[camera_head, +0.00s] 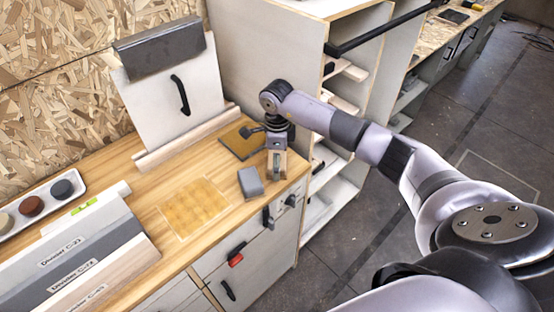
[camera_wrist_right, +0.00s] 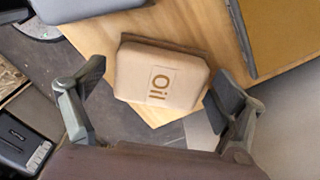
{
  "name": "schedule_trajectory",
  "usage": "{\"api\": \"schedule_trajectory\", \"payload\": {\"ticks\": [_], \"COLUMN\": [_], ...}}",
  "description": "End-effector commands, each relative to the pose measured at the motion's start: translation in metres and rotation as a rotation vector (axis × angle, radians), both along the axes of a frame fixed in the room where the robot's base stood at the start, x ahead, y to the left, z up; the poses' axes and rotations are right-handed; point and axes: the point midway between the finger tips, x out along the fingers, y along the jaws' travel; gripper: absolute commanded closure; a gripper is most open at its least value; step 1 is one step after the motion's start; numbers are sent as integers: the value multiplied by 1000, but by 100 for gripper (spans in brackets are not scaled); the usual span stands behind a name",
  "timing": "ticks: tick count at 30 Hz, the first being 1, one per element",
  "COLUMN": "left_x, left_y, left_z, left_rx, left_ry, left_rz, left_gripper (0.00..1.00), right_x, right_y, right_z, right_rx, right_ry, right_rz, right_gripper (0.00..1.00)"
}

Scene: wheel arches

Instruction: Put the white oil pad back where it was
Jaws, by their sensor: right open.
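In the head view my right gripper (camera_head: 276,160) points down over the bench's right end and mostly covers the pad. A grey block (camera_head: 250,182) lies just left of the gripper; part of it shows at the wrist view's top left. My left gripper is not in view.
A dark-edged brown square mat (camera_head: 238,141) lies behind the grey block. A yellowish square sheet (camera_head: 193,207) lies mid-bench. Divider panels (camera_head: 80,250) and a white tray (camera_head: 72,176) of round pieces are at left. A white board (camera_head: 178,95) with a black handle leans behind.

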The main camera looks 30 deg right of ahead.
Motion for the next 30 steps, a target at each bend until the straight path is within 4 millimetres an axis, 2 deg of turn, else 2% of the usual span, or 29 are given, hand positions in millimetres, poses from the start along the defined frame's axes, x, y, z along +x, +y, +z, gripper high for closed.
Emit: {"api": "schedule_trajectory", "payload": {"ticks": [8, 10, 14, 21, 25, 30], "left_x": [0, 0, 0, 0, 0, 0], "left_y": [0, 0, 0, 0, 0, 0], "left_z": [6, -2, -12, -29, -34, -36], "left_rx": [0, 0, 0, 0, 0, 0], "left_ry": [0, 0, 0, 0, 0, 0], "left_rz": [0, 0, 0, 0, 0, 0], "left_gripper": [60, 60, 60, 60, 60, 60], "right_x": [0, 2, 2, 2, 1, 0], "right_y": [0, 0, -1, 0, 0, 0], "right_z": [6, 11, 34, 86, 107, 121], "right_rx": [1, 0, -1, -1, -1, -1], "right_ry": [-1, -5, -7, -7, -4, -1], "right_rz": [0, 1, 1, 1, 0, 0], "right_gripper": [10, 10, 10, 10, 10, 10]}}
